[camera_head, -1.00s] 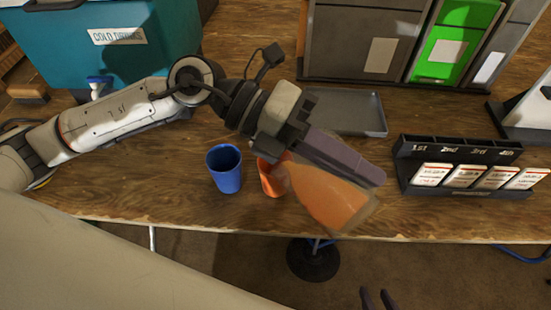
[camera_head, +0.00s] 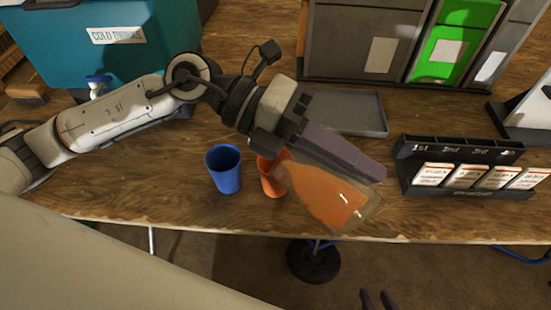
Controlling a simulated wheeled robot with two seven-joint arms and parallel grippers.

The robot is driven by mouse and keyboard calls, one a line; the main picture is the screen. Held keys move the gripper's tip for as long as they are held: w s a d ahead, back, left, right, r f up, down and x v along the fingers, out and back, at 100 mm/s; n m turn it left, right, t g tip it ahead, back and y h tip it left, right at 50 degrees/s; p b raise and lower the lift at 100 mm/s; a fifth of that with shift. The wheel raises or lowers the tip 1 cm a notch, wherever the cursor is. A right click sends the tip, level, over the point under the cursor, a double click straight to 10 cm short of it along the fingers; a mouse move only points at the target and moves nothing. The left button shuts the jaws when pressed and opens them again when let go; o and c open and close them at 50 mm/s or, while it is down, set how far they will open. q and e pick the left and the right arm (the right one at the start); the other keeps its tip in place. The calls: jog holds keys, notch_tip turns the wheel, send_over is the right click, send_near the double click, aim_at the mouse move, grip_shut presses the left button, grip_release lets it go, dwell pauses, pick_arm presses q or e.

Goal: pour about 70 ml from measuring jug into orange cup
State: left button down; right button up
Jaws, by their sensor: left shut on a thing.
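The measuring jug (camera_head: 325,195) is clear and holds orange liquid. It is tipped well over, its mouth end at the orange cup's rim and its base toward the lower right. My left gripper (camera_head: 340,152) is shut on the jug, its fingers along the jug's upper side. The orange cup (camera_head: 270,180) stands upright on the table, partly hidden by the jug. I cannot make out a stream of liquid or the level inside the cup. My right gripper (camera_head: 377,299) shows only as two dark fingertips, apart and empty, at the bottom edge.
A blue cup (camera_head: 224,170) stands close left of the orange cup. A grey tray (camera_head: 345,112) lies behind the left gripper. A black card rack (camera_head: 462,168) stands at right. A teal drinks cooler (camera_head: 115,45) and bins (camera_head: 440,45) are behind. The table's front edge is close.

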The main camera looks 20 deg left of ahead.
aim_at(367, 206)
pick_arm(q)
jog(key=shift+w+a+r+b, duration=0.1)
jog(key=shift+a+r+b, duration=0.15)
jog(key=shift+b, duration=0.15)
dwell(0.7)
jog(key=s+d+p, duration=0.1)
jog(key=p, duration=0.3)
jog(key=shift+d+y, duration=0.25)
jog(key=shift+y, duration=0.15)
jog(key=f+y+p, duration=0.1)
jog(key=d+f+p, duration=0.1)
jog(key=p, duration=0.1)
jog(key=shift+s+d+f+m+t+y, duration=0.3)
jog(key=shift+s+m+t+y, duration=0.05)
jog(key=shift+m+t+y, duration=0.05)
jog(key=shift+p, duration=0.65)
jog(key=shift+s+d+f+y+p, duration=0.15)
jog(key=shift+d+f+y+p, duration=0.15)
jog(key=shift+y+p, duration=0.15)
jog(key=shift+f, duration=0.2)
jog(key=shift+s+d, duration=0.1)
